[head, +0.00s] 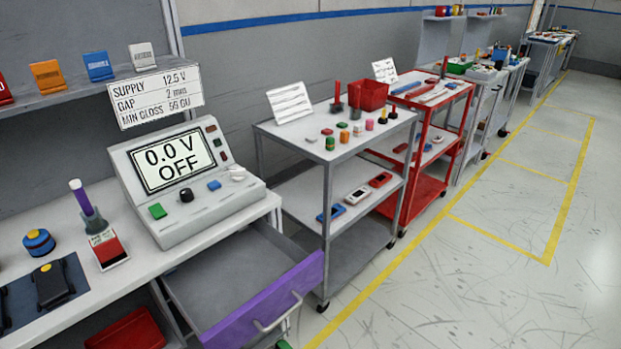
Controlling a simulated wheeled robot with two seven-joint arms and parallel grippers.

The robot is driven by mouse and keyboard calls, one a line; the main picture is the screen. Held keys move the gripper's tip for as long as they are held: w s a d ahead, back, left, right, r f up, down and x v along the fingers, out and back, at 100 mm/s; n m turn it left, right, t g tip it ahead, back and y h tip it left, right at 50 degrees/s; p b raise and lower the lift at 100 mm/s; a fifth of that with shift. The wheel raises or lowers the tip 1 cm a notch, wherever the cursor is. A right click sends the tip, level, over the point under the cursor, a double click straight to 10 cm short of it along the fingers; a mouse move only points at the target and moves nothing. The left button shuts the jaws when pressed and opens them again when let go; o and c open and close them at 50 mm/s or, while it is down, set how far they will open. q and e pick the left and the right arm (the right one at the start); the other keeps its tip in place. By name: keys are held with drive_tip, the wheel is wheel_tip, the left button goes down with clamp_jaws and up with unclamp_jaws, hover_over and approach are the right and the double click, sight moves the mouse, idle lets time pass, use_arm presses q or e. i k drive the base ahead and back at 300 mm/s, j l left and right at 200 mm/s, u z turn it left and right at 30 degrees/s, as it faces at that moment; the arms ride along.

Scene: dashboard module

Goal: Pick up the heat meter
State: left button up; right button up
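No object carries a readable heat meter label. Three small handheld devices lie flat on the middle shelf of the grey cart: a blue one (331,213), a white one (357,196) and a red one (380,179). I cannot tell whether one of them is the heat meter. A black device with a yellow spot (52,284) lies on a dark mat at the lower left, its kind also unclear. Neither of my grippers is in view.
A bench (142,262) holds a power supply (190,182) reading "0.0 V OFF". Below it, a purple-fronted drawer (262,308) stands open, jutting toward the floor. The grey cart (345,154) and a red cart (447,118) stand beyond. The floor (470,280) at right is clear.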

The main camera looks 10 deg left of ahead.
sight(106, 246)
drive_tip(key=u, duration=1.5)
